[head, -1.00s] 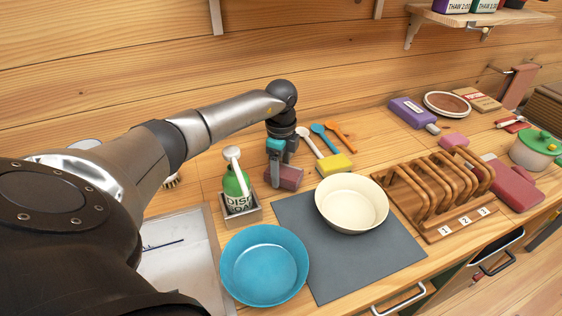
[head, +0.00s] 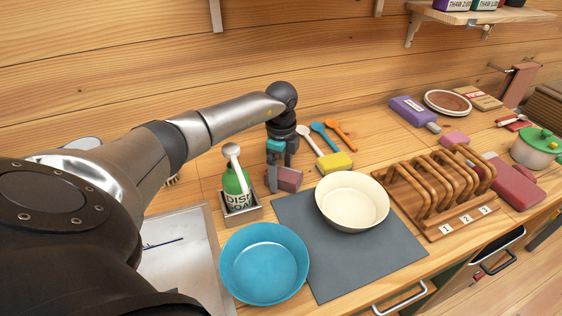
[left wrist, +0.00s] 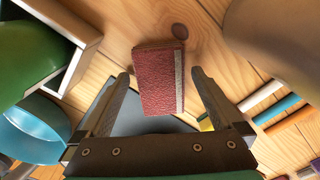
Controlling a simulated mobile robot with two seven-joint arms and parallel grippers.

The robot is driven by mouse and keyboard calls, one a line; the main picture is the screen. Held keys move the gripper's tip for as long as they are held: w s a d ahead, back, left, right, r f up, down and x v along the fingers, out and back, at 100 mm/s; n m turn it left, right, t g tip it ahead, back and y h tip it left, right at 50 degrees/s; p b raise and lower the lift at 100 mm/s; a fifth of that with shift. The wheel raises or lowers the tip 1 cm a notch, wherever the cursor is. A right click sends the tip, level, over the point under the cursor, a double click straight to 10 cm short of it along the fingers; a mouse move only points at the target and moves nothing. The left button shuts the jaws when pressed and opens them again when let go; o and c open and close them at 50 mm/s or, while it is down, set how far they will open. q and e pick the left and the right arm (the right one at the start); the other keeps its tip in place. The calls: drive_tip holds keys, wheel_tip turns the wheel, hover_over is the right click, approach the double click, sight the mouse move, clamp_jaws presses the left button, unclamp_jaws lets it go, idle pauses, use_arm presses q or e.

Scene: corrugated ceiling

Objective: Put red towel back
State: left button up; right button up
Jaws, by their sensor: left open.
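A dark red, textured, folded block (head: 289,180), which looks like the red towel, lies on the wooden counter behind the grey mat. In the left wrist view the red towel (left wrist: 155,82) shows with a pale strip along its right edge. My left gripper (head: 281,172) points down at it, with one finger in front of its left part. In the left wrist view the open fingers (left wrist: 160,76) stand on either side of the towel with gaps, not closed on it. My right gripper is not in view.
A green dish soap bottle (head: 235,182) with a white brush stands in a holder just left. A yellow sponge (head: 334,162) and spoons (head: 324,136) lie right. A cream bowl (head: 352,202) sits on the grey mat (head: 345,264); a blue bowl (head: 264,264) is in front.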

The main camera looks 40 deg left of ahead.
use_arm(q)
wheel_tip(320, 180, up, 15)
drive_tip(key=p, duration=0.1)
idle(0.4)
drive_tip(key=shift+r, duration=0.1)
wheel_tip(320, 180, up, 6)
drive_tip(key=p, duration=0.7)
idle(0.5)
